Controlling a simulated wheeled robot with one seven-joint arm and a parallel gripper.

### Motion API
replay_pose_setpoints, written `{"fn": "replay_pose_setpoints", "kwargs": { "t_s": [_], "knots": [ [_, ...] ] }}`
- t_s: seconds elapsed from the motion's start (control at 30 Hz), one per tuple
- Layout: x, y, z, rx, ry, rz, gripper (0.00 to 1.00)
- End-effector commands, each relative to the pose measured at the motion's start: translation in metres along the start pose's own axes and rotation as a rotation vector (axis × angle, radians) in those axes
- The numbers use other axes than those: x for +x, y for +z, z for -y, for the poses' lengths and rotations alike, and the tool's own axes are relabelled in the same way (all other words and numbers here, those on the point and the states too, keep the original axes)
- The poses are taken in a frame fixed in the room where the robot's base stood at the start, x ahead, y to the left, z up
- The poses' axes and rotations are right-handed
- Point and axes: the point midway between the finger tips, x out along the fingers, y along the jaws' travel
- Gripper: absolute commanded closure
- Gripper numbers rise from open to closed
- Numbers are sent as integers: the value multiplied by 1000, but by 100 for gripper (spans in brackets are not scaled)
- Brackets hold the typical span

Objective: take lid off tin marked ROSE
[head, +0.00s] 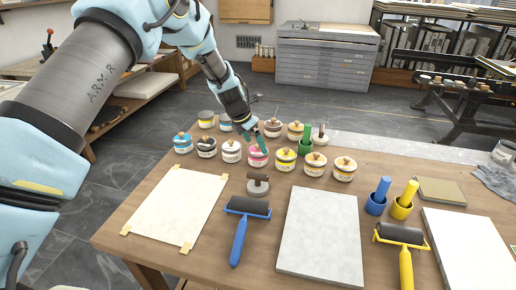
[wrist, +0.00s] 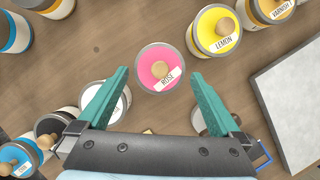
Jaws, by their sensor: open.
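The tin marked ROSE (wrist: 166,66) has a pink top with a round wooden knob (wrist: 158,69) and a white label. It stands upright on the table, with its lid on. In the head view the ROSE tin (head: 257,157) is in the front row of tins, between a white-topped tin and a yellow one. My gripper (wrist: 160,76) is open and empty, its green fingers apart on either side of the ROSE tin in the wrist view. In the head view my gripper (head: 259,140) is just above and behind the tin. Contact with the knob does not show.
The LEMON tin (wrist: 219,33) stands close to the right. A white-topped tin (head: 231,151) is close on the left. More tins stand behind. A pale slab (head: 320,236) lies front right.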

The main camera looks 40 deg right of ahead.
Motion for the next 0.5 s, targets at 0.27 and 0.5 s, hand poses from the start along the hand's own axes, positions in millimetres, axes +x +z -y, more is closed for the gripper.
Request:
{"fn": "replay_pose_setpoints", "kwargs": {
  "t_s": [0.27, 0.5],
  "knots": [
    [22, 1, 0, 0, 0, 1, 0],
    [22, 0, 0, 0, 0, 1, 5]
  ]
}}
